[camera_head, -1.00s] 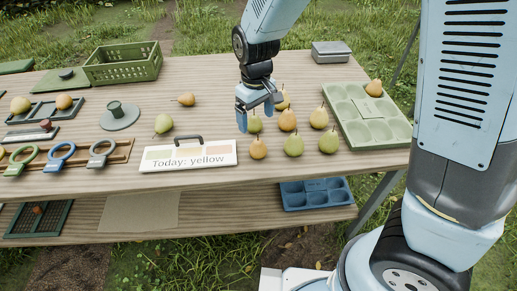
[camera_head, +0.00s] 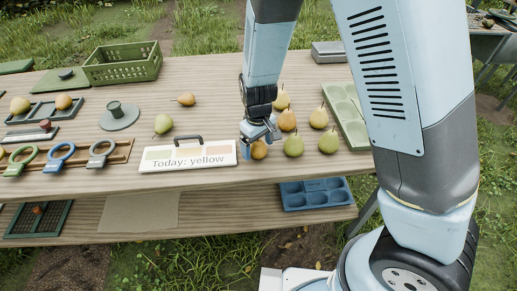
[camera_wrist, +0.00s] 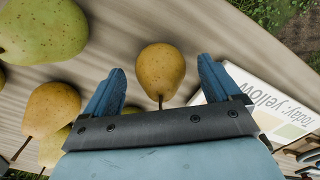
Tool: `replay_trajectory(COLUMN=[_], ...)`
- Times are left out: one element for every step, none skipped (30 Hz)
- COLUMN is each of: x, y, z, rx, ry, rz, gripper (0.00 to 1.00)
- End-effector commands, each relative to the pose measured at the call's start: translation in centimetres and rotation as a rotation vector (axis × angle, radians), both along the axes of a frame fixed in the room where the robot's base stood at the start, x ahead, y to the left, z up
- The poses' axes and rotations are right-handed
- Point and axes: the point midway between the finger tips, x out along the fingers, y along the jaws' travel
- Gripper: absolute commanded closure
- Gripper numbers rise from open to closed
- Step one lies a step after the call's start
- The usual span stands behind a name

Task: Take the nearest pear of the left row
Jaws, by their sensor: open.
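The nearest pear of the left row (camera_head: 259,149) is yellow-brown and stands on the wooden table. In the wrist view this pear (camera_wrist: 160,71) lies between and just beyond the tips of my open gripper (camera_wrist: 160,85), with no visible contact. In the head view my gripper (camera_head: 258,137) is low at this pear and hides part of it. Other pears of the group stand close by: a green pear (camera_head: 294,145) to its right, a yellow-brown one (camera_head: 287,120) behind, and more around them.
A green tray (camera_head: 345,115) lies right of the pears, partly hidden by my arm. A green crate (camera_head: 122,63) stands at the back left.

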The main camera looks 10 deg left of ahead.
Motion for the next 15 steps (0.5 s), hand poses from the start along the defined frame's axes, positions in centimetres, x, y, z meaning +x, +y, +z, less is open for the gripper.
replay_trajectory(x=[0.0, 0.0, 0.0, 0.0, 0.0, 0.0, 0.0, 0.0, 0.0, 0.0, 0.0, 0.0, 0.0, 0.0, 0.0], y=[0.0, 0.0, 0.0, 0.0, 0.0, 0.0, 0.0, 0.0, 0.0, 0.1, 0.1, 0.1, 0.1, 0.1, 0.1], z=[-0.7, -0.9, -1.2, -1.4, -1.6, -1.8, -1.8, -1.9, -1.9, -1.9, -1.9, -1.9, -1.9, -1.9, -1.9], rx=[-0.002, -0.001, 0.0, 0.001, 0.0, 0.001, 0.001, 0.002, 0.002, 0.002, 0.002, 0.002, 0.002, 0.002, 0.002], ry=[0.001, 0.001, 0.001, 0.001, 0.0, -0.001, -0.001, -0.001, -0.001, -0.001, -0.001, -0.001, -0.001, -0.001, -0.001], rz=[0.0, 0.0, -0.002, -0.001, -0.001, 0.0, 0.001, 0.001, 0.001, 0.001, 0.001, 0.001, 0.001, 0.001, 0.001], gripper=[0.1, 0.1, 0.1, 0.1, 0.1, 0.1, 0.1, 0.1, 0.1, 0.1, 0.1, 0.1, 0.1, 0.1, 0.12])
